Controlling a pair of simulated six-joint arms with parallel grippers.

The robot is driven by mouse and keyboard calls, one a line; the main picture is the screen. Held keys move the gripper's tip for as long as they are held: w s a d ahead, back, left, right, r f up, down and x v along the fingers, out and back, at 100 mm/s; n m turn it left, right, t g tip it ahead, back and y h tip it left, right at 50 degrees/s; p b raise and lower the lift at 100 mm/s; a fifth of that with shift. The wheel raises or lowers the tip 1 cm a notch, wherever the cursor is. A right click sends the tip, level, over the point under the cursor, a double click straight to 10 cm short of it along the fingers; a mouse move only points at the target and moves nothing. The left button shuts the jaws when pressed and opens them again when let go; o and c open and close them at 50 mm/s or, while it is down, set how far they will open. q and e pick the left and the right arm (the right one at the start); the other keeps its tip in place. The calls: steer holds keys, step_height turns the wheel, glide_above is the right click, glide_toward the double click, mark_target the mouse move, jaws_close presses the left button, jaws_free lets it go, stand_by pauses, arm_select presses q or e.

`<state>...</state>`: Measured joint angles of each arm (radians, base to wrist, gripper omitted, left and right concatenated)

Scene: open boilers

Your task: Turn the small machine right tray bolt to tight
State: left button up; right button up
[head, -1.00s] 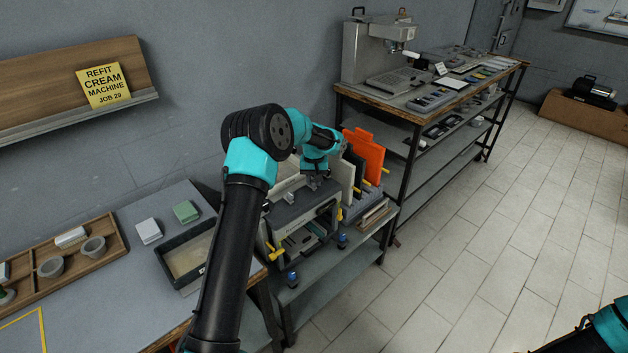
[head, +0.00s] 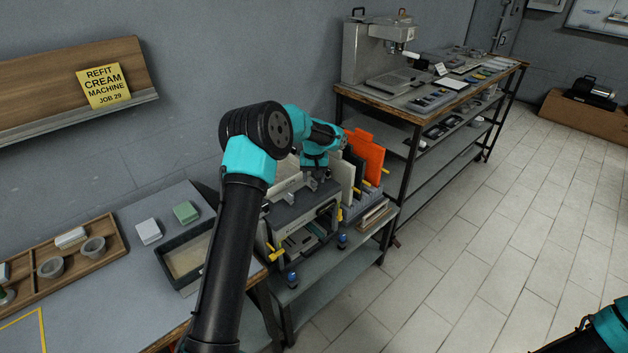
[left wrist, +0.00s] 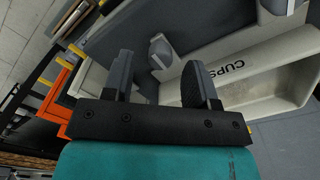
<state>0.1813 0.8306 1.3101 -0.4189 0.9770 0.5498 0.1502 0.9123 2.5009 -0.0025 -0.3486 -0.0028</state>
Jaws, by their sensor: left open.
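In the left wrist view a grey upright bolt knob (left wrist: 160,50) stands just beyond the gap between the fingers, apart from both. By its place nearer the orange panels, it seems to be the right tray bolt. A second grey knob (left wrist: 281,6) shows at the top edge. The cream tray marked CUPS (left wrist: 292,97) lies beside them. Whether the bolt is tight cannot be told.
Orange panels (head: 367,158) and black and white boards stand close to the machine's right. A grey tray (head: 178,283) sits on the bench left of my arm. A larger machine (head: 372,50) stands on the far rack.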

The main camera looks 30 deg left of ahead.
arm_select(q)
step_height(320, 180, up, 16)
steer(key=shift+f, duration=0.15)
stand_by(0.3)
steer(key=m+h, duration=0.1)
steer(key=m, duration=0.1)
glide_toward(314, 181)
steer(key=s+d+f, duration=0.3)
steer(key=d+f, duration=0.3)
steer(key=d, duration=0.2)
steer(key=s+d+f+m+h, duration=0.1)
steer(key=s+d+f, duration=0.2)
steer(key=f, duration=0.3)
steer(key=s+d+f+h, duration=0.1)
steer(key=s+d+f, duration=0.2)
steer(key=f, duration=0.2)
steer(key=s+d+f, duration=0.3)
steer(key=s, duration=0.6)
steer(key=s+d+f, duration=0.2)
steer(key=s+f, duration=0.2)
steer(key=s, duration=0.5)
steer(key=s+d+f+m, duration=0.1)
steer(key=s+d+f, duration=0.2)
steer(key=s, duration=0.6)
steer(key=shift+s+d+f+t+h, duration=0.3)
steer(key=shift+f+t+h, duration=0.1)
steer(key=shift+f, duration=0.25)
